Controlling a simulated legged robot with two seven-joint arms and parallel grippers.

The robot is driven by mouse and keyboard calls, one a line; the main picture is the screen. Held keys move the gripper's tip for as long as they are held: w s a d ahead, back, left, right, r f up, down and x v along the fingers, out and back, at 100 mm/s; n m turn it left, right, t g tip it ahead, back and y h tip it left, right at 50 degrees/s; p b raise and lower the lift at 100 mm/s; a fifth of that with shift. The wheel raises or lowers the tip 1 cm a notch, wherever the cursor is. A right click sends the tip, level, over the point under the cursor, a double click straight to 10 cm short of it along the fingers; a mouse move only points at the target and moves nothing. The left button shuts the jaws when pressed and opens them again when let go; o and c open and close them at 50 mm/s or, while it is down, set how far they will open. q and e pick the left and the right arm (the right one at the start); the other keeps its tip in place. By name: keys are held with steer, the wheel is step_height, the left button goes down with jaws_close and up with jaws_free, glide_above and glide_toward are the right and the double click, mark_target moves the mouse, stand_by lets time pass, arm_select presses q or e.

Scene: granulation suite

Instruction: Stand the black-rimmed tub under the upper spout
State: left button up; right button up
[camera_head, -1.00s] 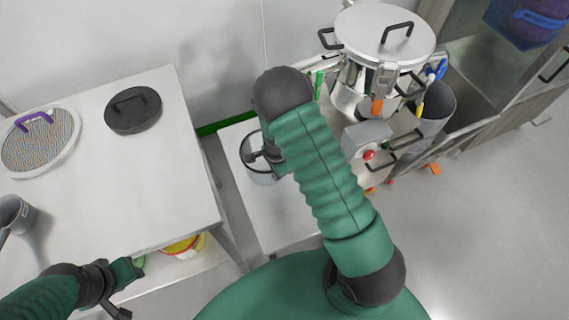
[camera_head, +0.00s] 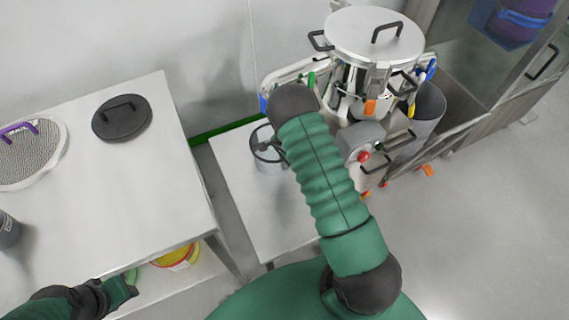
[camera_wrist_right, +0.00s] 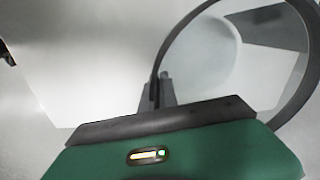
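The black-rimmed tub (camera_head: 256,158), a clear round vessel, shows left of my right forearm, over the white low platform. Its black rim (camera_wrist_right: 296,108) curves large through the right wrist view. My right gripper (camera_head: 272,152) is at the tub's near right side, partly hidden by my arm. In the right wrist view the fingers (camera_wrist_right: 158,92) are closed together on the rim. I cannot tell whether the tub's base touches the platform. The upper spout is not clearly made out on the steel machine (camera_head: 375,45). My left gripper (camera_head: 128,289) is low at the left; its fingers are unclear.
The white table (camera_head: 160,200) at left carries a black lid (camera_head: 121,118) and a mesh disc (camera_head: 30,150). A grey bin (camera_head: 425,115) stands right of the machine. The white platform (camera_head: 262,215) is bare in front of the tub. Open floor lies at right.

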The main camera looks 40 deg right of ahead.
steer(key=o, duration=0.4)
steer(key=shift+d, duration=0.1)
steer(key=r+p, duration=0.1)
steer(key=r, duration=0.6)
steer(key=shift+s+p, duration=0.2)
steer(key=shift+p, duration=0.2)
steer(key=shift+r, duration=0.3)
